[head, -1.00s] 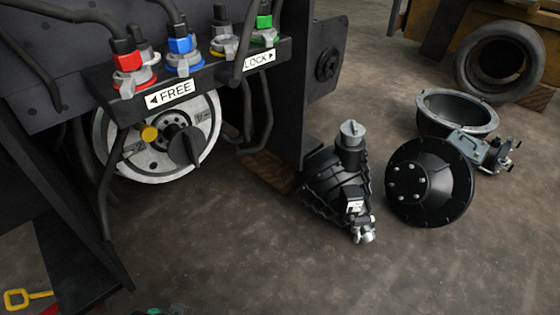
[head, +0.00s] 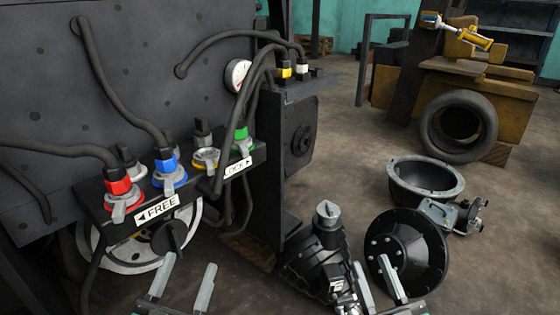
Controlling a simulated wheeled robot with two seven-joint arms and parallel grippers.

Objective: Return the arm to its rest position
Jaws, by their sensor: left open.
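My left gripper (head: 189,264) is at the bottom of the head view, in front of the valve panel. Its two pale fingers are apart with nothing between them. My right gripper (head: 370,263) is at the bottom right, its two fingers also apart, and overlaps the black ribbed part and the black dome in the picture. I see nothing held in it. Only the finger ends and a little of the gripper bodies show; the arms are out of frame.
A ribbed housing (head: 313,259), a black dome (head: 412,246), a grey bowl (head: 427,183) and a tyre (head: 458,128) lie on the floor. Wooden blocks (head: 505,88) stand behind.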

